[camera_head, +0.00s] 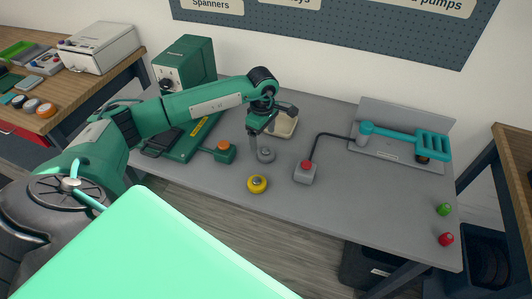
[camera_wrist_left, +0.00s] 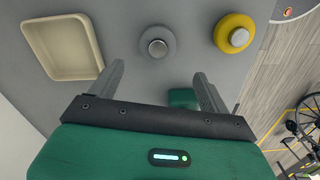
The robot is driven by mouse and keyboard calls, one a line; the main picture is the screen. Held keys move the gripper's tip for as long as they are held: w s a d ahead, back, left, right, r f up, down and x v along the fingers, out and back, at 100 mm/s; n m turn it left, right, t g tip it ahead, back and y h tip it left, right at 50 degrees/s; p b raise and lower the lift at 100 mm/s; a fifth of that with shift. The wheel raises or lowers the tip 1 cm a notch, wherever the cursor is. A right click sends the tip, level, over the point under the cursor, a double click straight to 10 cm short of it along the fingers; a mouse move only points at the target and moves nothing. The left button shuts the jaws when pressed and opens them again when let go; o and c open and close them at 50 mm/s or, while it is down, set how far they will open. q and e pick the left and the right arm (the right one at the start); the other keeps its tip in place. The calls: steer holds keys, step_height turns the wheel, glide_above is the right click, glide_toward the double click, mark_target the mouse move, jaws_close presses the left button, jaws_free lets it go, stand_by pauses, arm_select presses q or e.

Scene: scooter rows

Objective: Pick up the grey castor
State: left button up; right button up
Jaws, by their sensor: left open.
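The grey castor (camera_head: 266,155) stands on the grey tabletop near the middle of the table. In the left wrist view it shows as a grey disc (camera_wrist_left: 157,43) with a shiny metal top. My left gripper (camera_head: 253,143) is open and empty, just behind and left of the castor in the head view. In the left wrist view its two fingers (camera_wrist_left: 158,75) are spread wide, and the castor lies ahead of the gap between their tips, apart from both. My right gripper is not in view.
A yellow castor (camera_head: 257,184) sits close in front of the grey one. A cream tray (camera_head: 285,127) lies behind it. A grey box with a red button (camera_head: 305,173) stands right, a green block (camera_head: 223,152) left.

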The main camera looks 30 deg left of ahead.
mark_target(266, 150)
arm_select(q)
steer(key=shift+d+f, duration=0.1)
steer(key=shift+f, duration=0.45)
steer(key=f, duration=0.1)
steer(key=f+p, duration=0.1)
steer(key=f, duration=0.1)
steer(key=f+p, duration=0.1)
steer(key=shift+w+d+f, duration=0.25)
steer(key=shift+d, duration=0.1)
steer(key=shift+f, duration=0.3)
steer(key=c, duration=1.1)
